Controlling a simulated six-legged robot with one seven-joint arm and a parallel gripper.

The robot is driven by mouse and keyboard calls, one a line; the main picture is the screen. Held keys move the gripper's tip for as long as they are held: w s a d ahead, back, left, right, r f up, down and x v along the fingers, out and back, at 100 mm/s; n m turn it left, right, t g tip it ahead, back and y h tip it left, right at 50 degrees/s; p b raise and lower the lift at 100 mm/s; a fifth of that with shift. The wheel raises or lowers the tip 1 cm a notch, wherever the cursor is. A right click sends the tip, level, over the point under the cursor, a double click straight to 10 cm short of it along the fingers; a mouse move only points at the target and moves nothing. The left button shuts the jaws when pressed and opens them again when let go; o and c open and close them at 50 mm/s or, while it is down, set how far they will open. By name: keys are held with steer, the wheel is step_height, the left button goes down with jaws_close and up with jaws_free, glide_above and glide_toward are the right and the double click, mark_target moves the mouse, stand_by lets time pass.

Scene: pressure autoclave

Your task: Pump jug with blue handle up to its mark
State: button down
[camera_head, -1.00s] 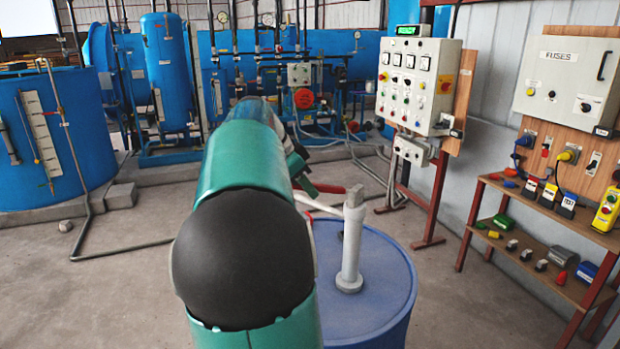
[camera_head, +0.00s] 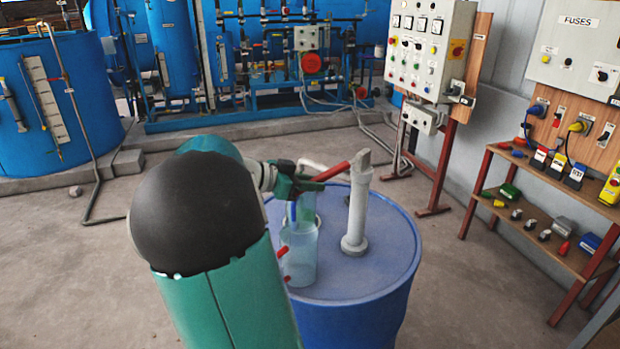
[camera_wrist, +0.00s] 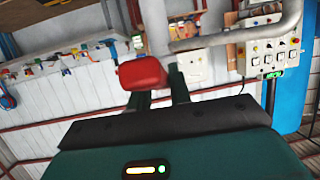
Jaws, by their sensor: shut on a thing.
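A grey hand pump (camera_head: 357,215) stands upright on the lid of a blue drum (camera_head: 370,265). Its red lever (camera_head: 335,172) slopes down to the left from the pump's top. My gripper (camera_head: 308,185) is shut on the lever's outer end, left of the pump. The wrist view shows the red lever end (camera_wrist: 142,72) at my fingers. A clear jug with red handle parts (camera_head: 300,262) stands on the lid left of the pump. A bluish see-through vessel (camera_head: 303,207) shows just behind it, partly hidden by my gripper; I cannot make out its handle, mark or liquid level.
A control panel (camera_head: 425,60) on a red stand is behind the drum to the right. A wooden shelf (camera_head: 540,232) with plugs and small boxes stands at the right. A blue tank (camera_head: 60,110) is at the left. The floor left of the drum is open.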

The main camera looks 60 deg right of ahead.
steer(key=shift+f, duration=0.1)
stand_by(0.3)
steer(key=c, duration=1.3)
jaws_free()
steer(key=v, duration=1.3)
steer(key=shift+w+a+r, duration=0.2)
steer(key=shift+w+a, duration=0.05)
steer(key=shift+w, duration=0.05)
